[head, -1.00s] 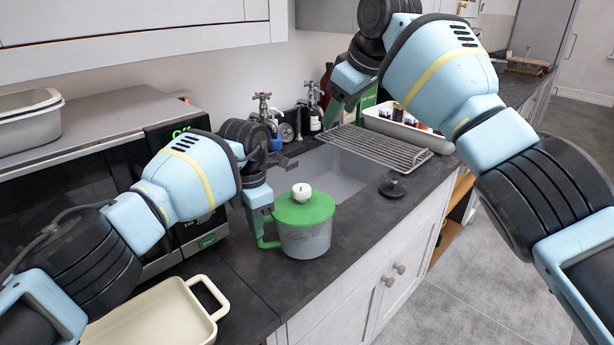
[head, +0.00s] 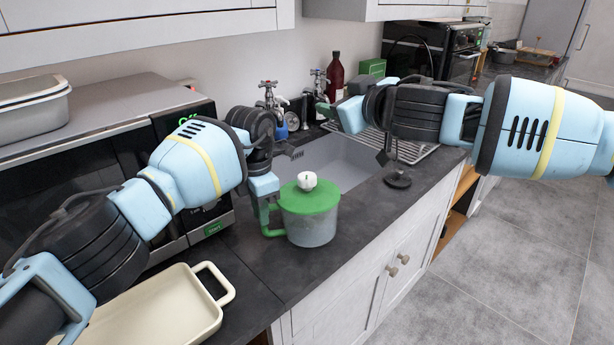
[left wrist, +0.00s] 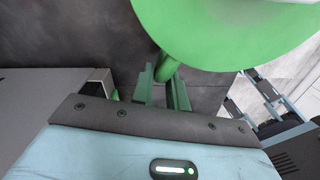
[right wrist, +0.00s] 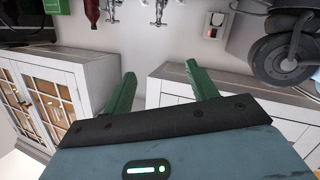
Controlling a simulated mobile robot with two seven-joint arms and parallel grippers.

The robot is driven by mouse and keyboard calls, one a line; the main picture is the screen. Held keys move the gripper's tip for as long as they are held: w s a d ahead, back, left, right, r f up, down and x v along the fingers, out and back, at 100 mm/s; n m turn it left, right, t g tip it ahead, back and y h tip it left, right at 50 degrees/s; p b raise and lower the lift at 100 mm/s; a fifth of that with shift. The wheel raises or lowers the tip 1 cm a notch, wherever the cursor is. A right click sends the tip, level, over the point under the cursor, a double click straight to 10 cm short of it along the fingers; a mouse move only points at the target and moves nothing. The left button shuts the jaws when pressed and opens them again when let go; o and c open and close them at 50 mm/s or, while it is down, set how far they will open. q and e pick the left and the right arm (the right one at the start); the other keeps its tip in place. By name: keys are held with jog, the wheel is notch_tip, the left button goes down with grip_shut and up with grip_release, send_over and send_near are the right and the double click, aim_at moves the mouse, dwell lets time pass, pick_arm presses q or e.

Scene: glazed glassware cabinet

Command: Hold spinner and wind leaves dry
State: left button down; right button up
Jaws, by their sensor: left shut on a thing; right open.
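The salad spinner (head: 311,229) stands upright on the dark counter in front of the sink, a clear bowl with a green lid (head: 309,201) and a white knob (head: 307,181) on top. Its green side handle (head: 269,222) faces left. My left gripper (head: 264,208) is shut on that handle; the left wrist view shows its fingers (left wrist: 163,90) on either side of the handle, below the lid. My right gripper (head: 336,115) is open and empty, raised over the sink area behind and right of the spinner. In the right wrist view its fingers (right wrist: 160,85) are apart. Leaves inside are not clearly visible.
A cream tray (head: 160,310) lies at the front left of the counter, near a microwave (head: 120,150). The sink (head: 345,165) has taps (head: 268,95) behind it and a drying rack (head: 415,150) to its right. A red-brown bottle (head: 335,80) stands at the back.

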aim_at(309, 177)
jog(key=s+d+f+g+y, duration=0.15)
jog(key=s+f+g, duration=0.25)
jog(key=s+f, duration=0.65)
jog(key=shift+y, duration=0.45)
jog(key=x, duration=0.9)
jog(key=d+x, duration=0.1)
jog(key=x, duration=0.4)
jog(key=shift+w+f, duration=0.35)
jog(key=shift+a, duration=0.1)
jog(key=c, duration=1)
